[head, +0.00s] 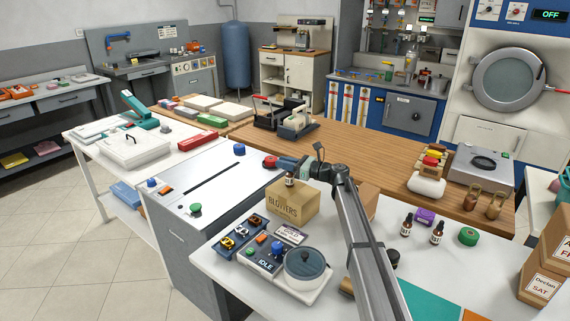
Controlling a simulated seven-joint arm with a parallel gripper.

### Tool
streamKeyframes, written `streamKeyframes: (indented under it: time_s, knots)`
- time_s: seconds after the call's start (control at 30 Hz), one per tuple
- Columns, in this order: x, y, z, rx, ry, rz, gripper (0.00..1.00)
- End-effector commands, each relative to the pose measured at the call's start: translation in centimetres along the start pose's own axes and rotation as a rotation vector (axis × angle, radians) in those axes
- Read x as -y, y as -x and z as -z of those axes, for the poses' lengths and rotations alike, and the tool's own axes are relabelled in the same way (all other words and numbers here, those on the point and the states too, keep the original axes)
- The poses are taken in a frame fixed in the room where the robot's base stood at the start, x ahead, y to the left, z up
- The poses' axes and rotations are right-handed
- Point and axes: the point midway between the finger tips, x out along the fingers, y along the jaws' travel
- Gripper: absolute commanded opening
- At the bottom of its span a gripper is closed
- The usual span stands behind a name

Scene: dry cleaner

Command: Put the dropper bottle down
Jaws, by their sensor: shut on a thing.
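I cannot tell whether the bottle touches the box top.
A device (262,261) with buttons and a round lidded pot (305,263) stands in front of the box. Cartons (545,260) are at the right edge. My arm crosses the table.

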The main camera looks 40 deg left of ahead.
Motion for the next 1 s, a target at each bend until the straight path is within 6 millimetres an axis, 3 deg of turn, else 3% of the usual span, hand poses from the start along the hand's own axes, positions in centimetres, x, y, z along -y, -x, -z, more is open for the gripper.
streamKeyframes:
  time_s: [0.27, 0.3, 0.57, 0.87, 1.0]
  knots:
    - [0.0, 0.0, 0.2, 0.0, 0.0, 0.0, 0.0]
    - [0.0, 0.0, 0.3, 0.0, 0.0, 0.0, 0.21]
    - [0.0, 0.0, 0.2, 0.0, 0.0, 0.0, 0.46]
    - [0.0, 0.0, -0.1, 0.0, 0.0, 0.0, 0.46]
    - [-0.1, 1.3, -0.1, 0.0, -0.001, 0.001, 0.46]
